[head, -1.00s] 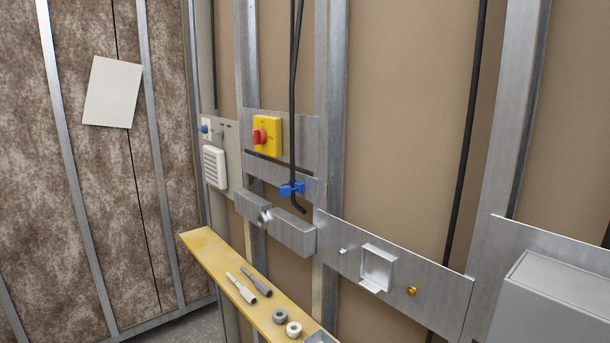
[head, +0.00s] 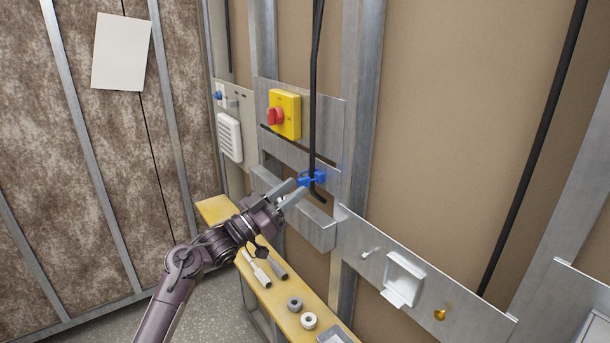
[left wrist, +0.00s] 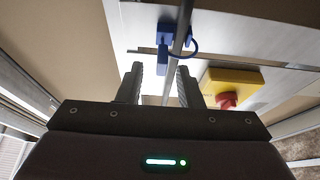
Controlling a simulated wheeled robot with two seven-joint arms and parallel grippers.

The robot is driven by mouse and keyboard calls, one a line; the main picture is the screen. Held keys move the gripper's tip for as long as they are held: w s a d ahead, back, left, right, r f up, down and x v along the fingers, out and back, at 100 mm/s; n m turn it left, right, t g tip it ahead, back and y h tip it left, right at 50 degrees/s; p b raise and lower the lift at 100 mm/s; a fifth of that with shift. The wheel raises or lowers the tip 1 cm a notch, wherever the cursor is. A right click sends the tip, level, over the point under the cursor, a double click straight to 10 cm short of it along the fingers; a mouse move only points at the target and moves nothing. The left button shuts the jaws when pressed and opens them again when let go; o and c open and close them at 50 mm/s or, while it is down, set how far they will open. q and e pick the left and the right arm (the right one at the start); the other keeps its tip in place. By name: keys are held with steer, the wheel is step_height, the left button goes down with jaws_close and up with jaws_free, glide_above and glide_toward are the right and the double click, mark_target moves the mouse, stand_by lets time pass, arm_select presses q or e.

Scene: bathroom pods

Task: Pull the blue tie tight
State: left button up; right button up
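The blue tie (head: 319,176) sits around a black cable (head: 315,90) on a metal plate of the wall frame. In the left wrist view the tie (left wrist: 164,40) shows a blue block, a thin loop beside the cable and a straight tail pointing towards my gripper. My left gripper (head: 302,190) is just in front of and slightly below the tie, its fingers pointing at it. In the left wrist view its two fingers (left wrist: 159,82) are apart, with the tail's end near the gap between them. I cannot tell whether they touch it. My right gripper is not in view.
A yellow box with a red knob (head: 284,114) is above left of the tie. A grey metal channel (head: 305,222) juts out just below it. A yellow shelf (head: 282,303) holds tools and rings. A white box (head: 404,278) is on the plate at right.

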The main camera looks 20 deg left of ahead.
mark_target(298, 186)
arm_select(q)
steer(key=shift+p+x, duration=0.55)
steer(key=shift+x, duration=1.45)
steer(key=shift+w+f, duration=0.1)
steer(key=shift+f, duration=0.05)
jaws_close()
